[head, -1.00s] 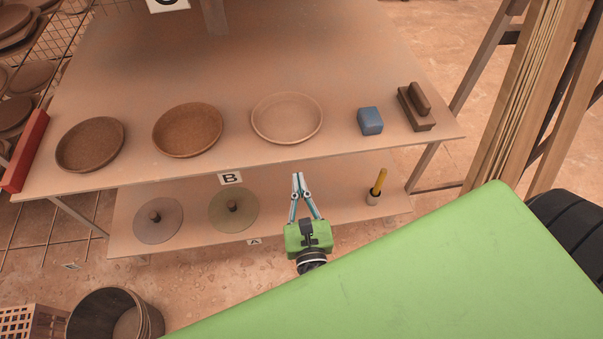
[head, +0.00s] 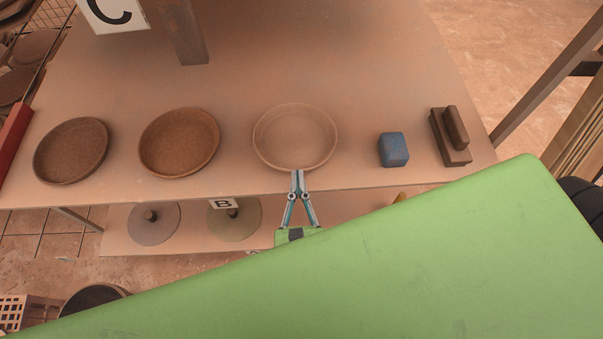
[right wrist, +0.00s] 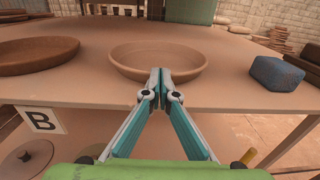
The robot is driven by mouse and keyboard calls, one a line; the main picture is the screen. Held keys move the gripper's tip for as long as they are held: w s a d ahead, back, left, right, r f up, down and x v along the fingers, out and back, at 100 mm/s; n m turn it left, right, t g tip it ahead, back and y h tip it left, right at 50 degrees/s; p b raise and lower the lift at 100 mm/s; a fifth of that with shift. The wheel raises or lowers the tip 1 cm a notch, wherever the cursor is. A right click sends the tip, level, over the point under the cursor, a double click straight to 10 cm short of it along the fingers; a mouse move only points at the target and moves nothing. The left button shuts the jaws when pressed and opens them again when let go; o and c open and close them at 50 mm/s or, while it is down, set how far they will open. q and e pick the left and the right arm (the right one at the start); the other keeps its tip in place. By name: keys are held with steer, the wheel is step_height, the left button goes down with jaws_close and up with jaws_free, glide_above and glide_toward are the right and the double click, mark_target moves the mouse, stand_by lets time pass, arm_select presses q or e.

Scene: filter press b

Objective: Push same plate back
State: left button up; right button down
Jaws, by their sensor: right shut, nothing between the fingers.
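The light tan plate (head: 296,137) lies flat on the upper shelf (head: 350,176), the rightmost of three plates, close to the shelf's front edge. In the right wrist view the plate (right wrist: 150,56) lies straight ahead. My right gripper (head: 297,172) is shut and empty, with its tips at the plate's near rim. In the right wrist view the gripper tips (right wrist: 160,70) overlap the near rim; whether they touch it I cannot tell. My left gripper is not in view.
Two brown plates (head: 179,142) (head: 72,150) lie to the left. A blue block (head: 393,149) and a brown stamp-like block (head: 451,137) are to the right. A post (head: 184,35) stands behind. The shelf behind the tan plate is clear. Lidded discs (head: 235,218) lie on the lower shelf.

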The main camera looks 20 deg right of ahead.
mark_target(297, 162)
steer(key=shift+s+a+r, duration=0.1)
steer(key=p+x, duration=0.1)
steer(key=x, duration=0.5)
steer(key=shift+w, duration=0.3)
stand_by(0.3)
